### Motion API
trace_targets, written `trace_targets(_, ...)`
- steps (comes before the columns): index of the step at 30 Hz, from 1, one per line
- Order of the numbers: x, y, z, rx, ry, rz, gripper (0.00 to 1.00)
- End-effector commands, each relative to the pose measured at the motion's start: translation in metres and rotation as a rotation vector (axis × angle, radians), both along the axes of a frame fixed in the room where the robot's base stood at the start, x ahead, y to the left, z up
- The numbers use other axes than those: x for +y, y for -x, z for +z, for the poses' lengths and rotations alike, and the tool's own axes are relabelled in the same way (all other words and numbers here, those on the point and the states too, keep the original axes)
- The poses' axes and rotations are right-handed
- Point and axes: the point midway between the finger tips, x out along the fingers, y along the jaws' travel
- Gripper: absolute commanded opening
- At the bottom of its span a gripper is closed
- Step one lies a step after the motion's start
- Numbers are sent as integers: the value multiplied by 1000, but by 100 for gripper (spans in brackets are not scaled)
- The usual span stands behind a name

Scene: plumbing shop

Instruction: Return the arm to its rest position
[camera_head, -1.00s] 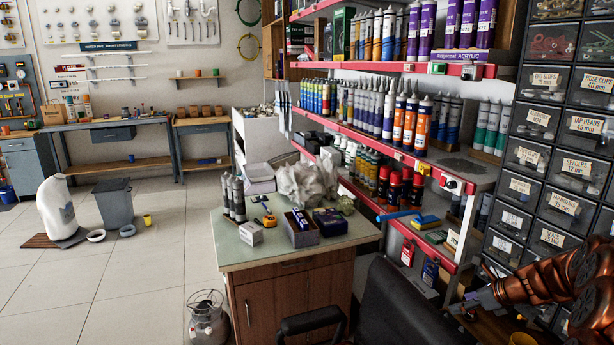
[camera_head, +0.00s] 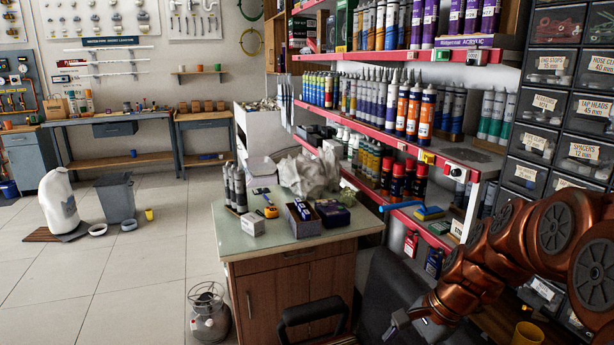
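My copper-coloured arm comes in from the right edge, bent, in front of the drawer rack and the lower shelves. My gripper (camera_head: 392,328) is at its lower left end, low in the picture near the black chair. It is small and partly dark here, and I cannot tell whether its fingers are open or shut. I see no object clearly held in it.
A black chair (camera_head: 385,285) stands close beside my gripper. A small cabinet (camera_head: 292,244) with tubes and boxes on top is left of it. The red-edged shelves (camera_head: 400,147) and the drawer rack (camera_head: 545,103) are behind my arm. Open floor (camera_head: 150,270) lies left.

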Motion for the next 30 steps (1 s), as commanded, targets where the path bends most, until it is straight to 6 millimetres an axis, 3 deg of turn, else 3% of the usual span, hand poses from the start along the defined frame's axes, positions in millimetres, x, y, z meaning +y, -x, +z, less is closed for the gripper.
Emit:
trace_targets(6,20,61,-5,-11,79,276,68)
trace_targets(13,27,124,-11,-16,155,558,68)
trace_targets(21,21,194,-22,-1,225,871,68)
trace_targets(30,7,243,-31,18,271,1100,68)
